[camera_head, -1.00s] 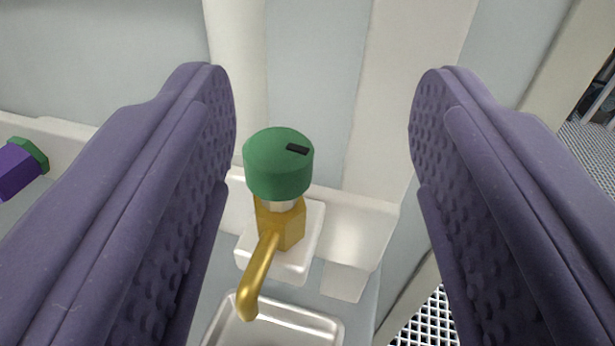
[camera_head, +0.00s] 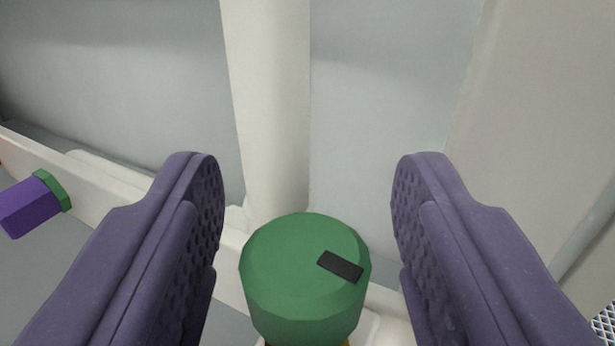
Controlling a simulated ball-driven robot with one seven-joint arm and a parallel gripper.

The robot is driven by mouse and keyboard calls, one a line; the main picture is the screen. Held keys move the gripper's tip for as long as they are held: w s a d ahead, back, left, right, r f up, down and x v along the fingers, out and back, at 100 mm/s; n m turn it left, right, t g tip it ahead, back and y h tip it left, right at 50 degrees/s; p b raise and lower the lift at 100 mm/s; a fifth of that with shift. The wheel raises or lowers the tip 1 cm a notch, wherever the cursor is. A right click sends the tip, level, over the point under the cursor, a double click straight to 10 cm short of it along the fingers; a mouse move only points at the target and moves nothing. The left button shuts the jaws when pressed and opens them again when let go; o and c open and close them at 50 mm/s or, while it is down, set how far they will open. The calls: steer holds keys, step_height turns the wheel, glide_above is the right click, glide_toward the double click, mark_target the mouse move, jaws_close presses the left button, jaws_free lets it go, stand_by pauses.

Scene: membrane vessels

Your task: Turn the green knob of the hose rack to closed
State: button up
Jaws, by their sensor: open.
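The green knob (camera_head: 295,275) is a faceted cap at the bottom middle of the view. A black mark on its top lies toward its right side and slants slightly down to the right. My gripper (camera_head: 307,170) is open, with one purple padded finger on each side of the knob. Gaps show between the knob and both fingers, the wider one on the right. The knob appears close and below the fingertips. The brass tap under the knob is almost wholly hidden.
A white rail (camera_head: 88,180) of the rack runs behind the knob. A purple fitting with a green collar (camera_head: 32,204) sits at the left. A pale upright post (camera_head: 268,100) and grey wall panels stand behind. Metal grating (camera_head: 605,325) shows at the lower right.

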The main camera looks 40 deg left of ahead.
steer(key=c, duration=0.9)
steer(key=shift+m+t+h, duration=0.3)
steer(key=shift+h, duration=0.1)
steer(key=m+t+h+b, duration=0.1)
steer(key=h, duration=0.1)
steer(key=m+t+h+b, duration=0.1)
steer(key=m+h, duration=0.1)
steer(key=shift+s+a+f+t+b, duration=0.1)
steer(key=shift+a+t+b, duration=0.05)
steer(key=shift+t+b, duration=0.25)
steer(key=m+t+h, duration=0.1)
steer(key=m+h, duration=0.2)
steer(key=h, duration=0.1)
steer(key=shift+h+b, duration=0.3)
steer(key=m+h, duration=0.1)
steer(key=h, duration=0.1)
steer(key=m+h, duration=0.2)
steer(key=h, duration=0.1)
steer(key=shift+a+m+p, duration=0.1)
steer(key=shift+m+p, duration=0.2)
steer(key=shift+r+m+g+h+p, duration=0.1)
steer(key=shift+m+g+h+p, duration=0.1)
steer(key=shift+m+h+p, duration=0.75)
steer(key=shift+r+m+g+h+p, duration=0.15)
steer(key=shift+m+h, duration=0.4)
steer(key=shift+h, duration=1)
steer(key=shift+d+h, duration=0.2)
steer(key=shift+h, duration=0.1)
